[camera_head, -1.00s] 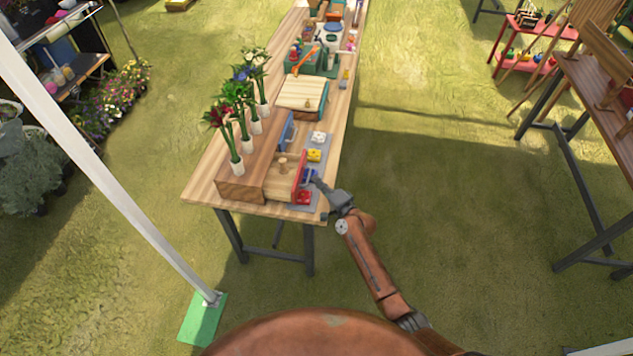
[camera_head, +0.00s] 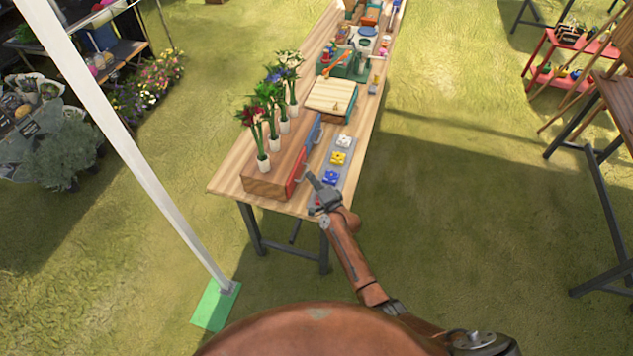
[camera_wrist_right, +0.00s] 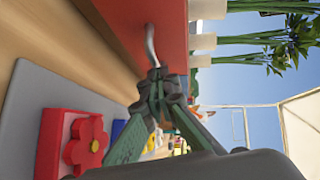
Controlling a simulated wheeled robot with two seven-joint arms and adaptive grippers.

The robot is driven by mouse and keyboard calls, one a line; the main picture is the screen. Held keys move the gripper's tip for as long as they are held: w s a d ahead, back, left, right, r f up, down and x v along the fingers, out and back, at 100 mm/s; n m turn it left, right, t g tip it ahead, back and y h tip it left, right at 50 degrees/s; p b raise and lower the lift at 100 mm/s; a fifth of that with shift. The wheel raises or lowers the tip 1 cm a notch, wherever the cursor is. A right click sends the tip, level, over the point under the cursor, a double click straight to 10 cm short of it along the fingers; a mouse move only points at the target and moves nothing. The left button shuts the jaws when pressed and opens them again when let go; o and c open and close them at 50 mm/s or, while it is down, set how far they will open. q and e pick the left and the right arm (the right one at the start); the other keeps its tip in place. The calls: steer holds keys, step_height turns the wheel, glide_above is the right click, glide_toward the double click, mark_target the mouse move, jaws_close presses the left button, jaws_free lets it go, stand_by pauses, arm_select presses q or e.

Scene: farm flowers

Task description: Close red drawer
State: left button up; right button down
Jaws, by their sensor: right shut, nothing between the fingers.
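The red drawer (camera_head: 297,172) is at the near end of a wooden drawer box (camera_head: 265,186). Its front sits against the box and no open drawer interior shows. In the right wrist view the red drawer front (camera_wrist_right: 165,20) carries a curved metal handle (camera_wrist_right: 151,45). My right gripper (camera_head: 312,180) is shut and empty, with its fingertips at the handle; the wrist view also shows the gripper (camera_wrist_right: 157,74) there. I cannot tell whether it touches the handle or the front. My left gripper is out of view.
A blue drawer (camera_head: 314,131) is beside the red one. A grey strip with white, yellow and blue (camera_head: 331,177) flower blocks lies in front; a red flower block (camera_wrist_right: 86,145) is close to my gripper. Several vases (camera_head: 263,161) of flowers stand on the box.

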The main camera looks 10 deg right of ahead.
steer(key=shift+w+a, duration=0.1)
steer(key=shift+a, duration=0.2)
steer(key=d, duration=0.1)
steer(key=s+d, duration=0.1)
steer(key=d, duration=0.1)
steer(key=s+d, duration=0.1)
steer(key=shift+s+d+r+p, duration=0.1)
steer(key=shift+d+r+p, duration=0.1)
steer(key=shift+r+p, duration=0.2)
steer(key=v, duration=0.8)
steer(key=shift+s, duration=0.15)
steer(key=shift+s+d, duration=0.15)
steer(key=shift+s, duration=0.35)
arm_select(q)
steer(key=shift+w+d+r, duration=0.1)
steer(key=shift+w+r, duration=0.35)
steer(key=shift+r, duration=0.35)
arm_select(e)
steer(key=shift+r, duration=0.1)
steer(key=shift+s, duration=0.1)
